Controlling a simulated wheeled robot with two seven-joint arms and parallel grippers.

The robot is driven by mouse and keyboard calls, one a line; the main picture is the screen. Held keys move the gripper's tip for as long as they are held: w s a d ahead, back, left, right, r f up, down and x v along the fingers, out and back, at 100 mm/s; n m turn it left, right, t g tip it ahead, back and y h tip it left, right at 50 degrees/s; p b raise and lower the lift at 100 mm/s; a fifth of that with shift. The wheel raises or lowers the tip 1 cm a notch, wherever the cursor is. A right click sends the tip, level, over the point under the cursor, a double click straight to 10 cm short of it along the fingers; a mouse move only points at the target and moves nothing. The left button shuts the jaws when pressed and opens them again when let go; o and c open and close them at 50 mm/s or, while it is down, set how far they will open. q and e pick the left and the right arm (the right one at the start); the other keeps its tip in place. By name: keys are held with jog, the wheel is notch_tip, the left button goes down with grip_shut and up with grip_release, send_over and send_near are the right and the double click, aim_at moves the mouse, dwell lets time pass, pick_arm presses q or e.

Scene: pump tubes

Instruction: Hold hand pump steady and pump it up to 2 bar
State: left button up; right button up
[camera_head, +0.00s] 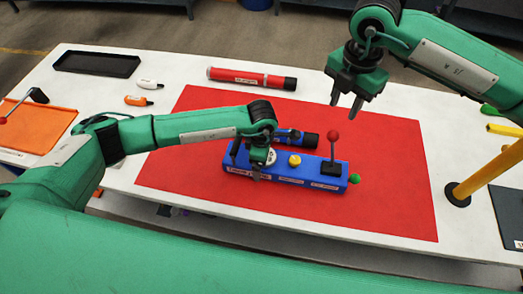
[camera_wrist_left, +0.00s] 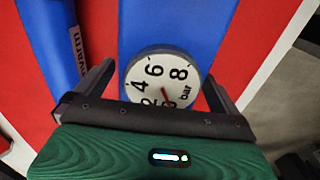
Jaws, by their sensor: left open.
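The blue hand pump (camera_head: 285,176) lies on the red mat. It has a round white gauge (camera_head: 271,157), a yellow knob (camera_head: 295,160), a red-knobbed lever (camera_head: 333,137) standing upright and a green knob (camera_head: 354,178) at its right end. My left gripper (camera_head: 256,168) is at the pump's left part. In the left wrist view the gauge (camera_wrist_left: 158,72) sits between the open fingers of that gripper (camera_wrist_left: 160,76); its red needle points low, near a numeral partly hidden by the gripper. My right gripper (camera_head: 346,102) is open and empty, above and behind the lever.
A blue tube (camera_head: 309,138) lies just behind the pump. A red tube (camera_head: 250,78) lies at the mat's back edge. A black tray (camera_head: 97,63), two small bottles (camera_head: 139,100) and an orange panel (camera_head: 38,132) are left. A yellow post (camera_head: 488,172) stands right. The mat's right side (camera_head: 395,180) is clear.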

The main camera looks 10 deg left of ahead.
pick_arm(q)
jog(key=shift+f, duration=0.3)
jog(key=c, duration=1.6)
jog(key=shift+o, duration=0.2)
